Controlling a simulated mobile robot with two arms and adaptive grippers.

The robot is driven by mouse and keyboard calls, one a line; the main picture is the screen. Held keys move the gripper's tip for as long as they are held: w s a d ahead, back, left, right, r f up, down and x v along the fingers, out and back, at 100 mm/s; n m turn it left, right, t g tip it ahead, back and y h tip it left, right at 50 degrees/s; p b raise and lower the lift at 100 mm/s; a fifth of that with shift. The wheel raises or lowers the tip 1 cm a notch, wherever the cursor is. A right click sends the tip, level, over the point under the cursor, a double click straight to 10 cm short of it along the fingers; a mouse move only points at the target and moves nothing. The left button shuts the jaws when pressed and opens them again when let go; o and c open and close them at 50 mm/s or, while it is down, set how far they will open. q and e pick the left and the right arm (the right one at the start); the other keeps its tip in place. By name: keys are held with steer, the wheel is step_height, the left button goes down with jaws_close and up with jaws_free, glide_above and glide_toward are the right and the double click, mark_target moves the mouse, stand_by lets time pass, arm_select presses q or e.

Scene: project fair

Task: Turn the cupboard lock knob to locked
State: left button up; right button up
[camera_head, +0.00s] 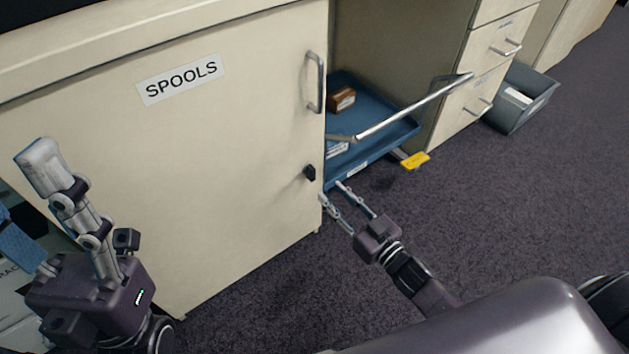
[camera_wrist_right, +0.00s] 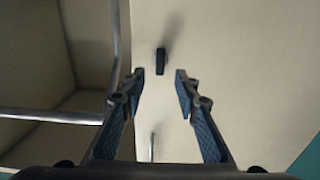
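The black lock knob (camera_head: 310,173) sits on the cream cupboard door (camera_head: 220,140) labelled SPOOLS, below the metal door handle (camera_head: 313,82). In the right wrist view the knob (camera_wrist_right: 160,61) appears long and upright. My right gripper (camera_head: 340,191) is open and empty, pointing at the door just right of and below the knob in the head view. In the right wrist view its fingertips (camera_wrist_right: 160,80) are apart, with the knob between and beyond them, touching neither. My left gripper (camera_head: 42,165) is raised at the left; its finger opening is unclear.
A blue trolley tray (camera_head: 385,133) with a metal push bar (camera_head: 415,107) stands right of the cupboard, holding a brown box (camera_head: 341,98). The bar (camera_wrist_right: 50,115) also crosses the right wrist view's left side. A grey bin (camera_head: 525,105) stands by the drawers. Dark carpet is open at right.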

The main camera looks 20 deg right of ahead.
mark_target(314, 175)
steer(key=b+x, duration=0.2)
steer(key=x, duration=0.5)
steer(key=shift+w+a, duration=0.15)
steer(key=shift+w, duration=0.2)
steer(key=shift+r, duration=0.1)
steer(key=shift+c, duration=0.3)
jaws_close()
